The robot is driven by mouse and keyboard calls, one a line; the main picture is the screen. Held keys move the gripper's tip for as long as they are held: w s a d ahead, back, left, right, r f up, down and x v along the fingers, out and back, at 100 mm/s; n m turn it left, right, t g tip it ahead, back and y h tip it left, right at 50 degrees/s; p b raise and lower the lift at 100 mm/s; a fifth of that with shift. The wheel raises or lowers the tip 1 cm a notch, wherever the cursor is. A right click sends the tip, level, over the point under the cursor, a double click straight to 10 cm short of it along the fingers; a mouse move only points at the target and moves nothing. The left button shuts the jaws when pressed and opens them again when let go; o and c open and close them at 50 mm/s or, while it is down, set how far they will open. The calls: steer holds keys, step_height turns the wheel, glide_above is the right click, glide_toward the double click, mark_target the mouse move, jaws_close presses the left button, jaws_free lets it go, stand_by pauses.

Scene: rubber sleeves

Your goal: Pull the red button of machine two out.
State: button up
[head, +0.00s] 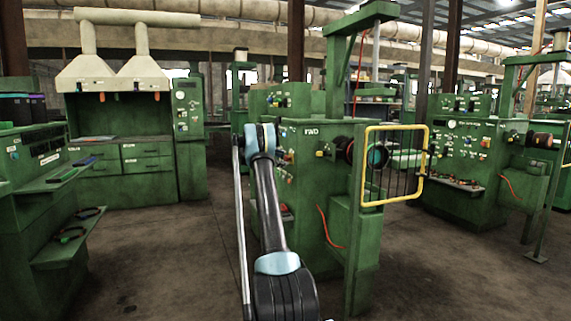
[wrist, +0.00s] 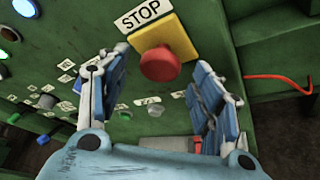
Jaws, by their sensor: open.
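The red button (wrist: 161,65) shows in the wrist view, a round mushroom head on a yellow box (wrist: 163,35) below a STOP label (wrist: 139,14). My gripper (wrist: 165,95) is open, its blue-padded fingers spread left and right of the button and a little below it in the picture. No finger visibly touches the button.
Several small buttons and lamps, such as a green one (wrist: 24,50), sit on the panel left of my gripper. A red cable (wrist: 280,78) hangs at the right. A yellow-framed guard (head: 424,165) stands at the machine's right side. The floor (head: 160,255) at left is open.

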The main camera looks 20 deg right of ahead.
mark_target(285, 159)
steer(key=shift+x, duration=1.8)
steer(key=shift+c, duration=0.3)
